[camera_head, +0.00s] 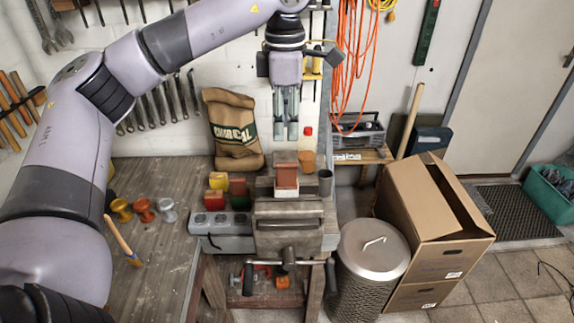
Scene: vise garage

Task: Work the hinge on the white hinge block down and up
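My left gripper (286,130) hangs fingers down above the back of the vise. Its two fingers are parallel with a narrow gap between them, and I see nothing held. Below it and apart from it, a small block with a white base (287,193) and a reddish-brown upper part (286,176) sits at the top of the vise (288,215). I take this as the hinge block. Its hinge is too small to make out. My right gripper is not in view.
Coloured blocks (218,180) and a grey cup (325,182) flank the vise. A charcoal bag (233,130) leans on the wall behind. A bin (373,250) and cardboard box (430,215) stand right.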

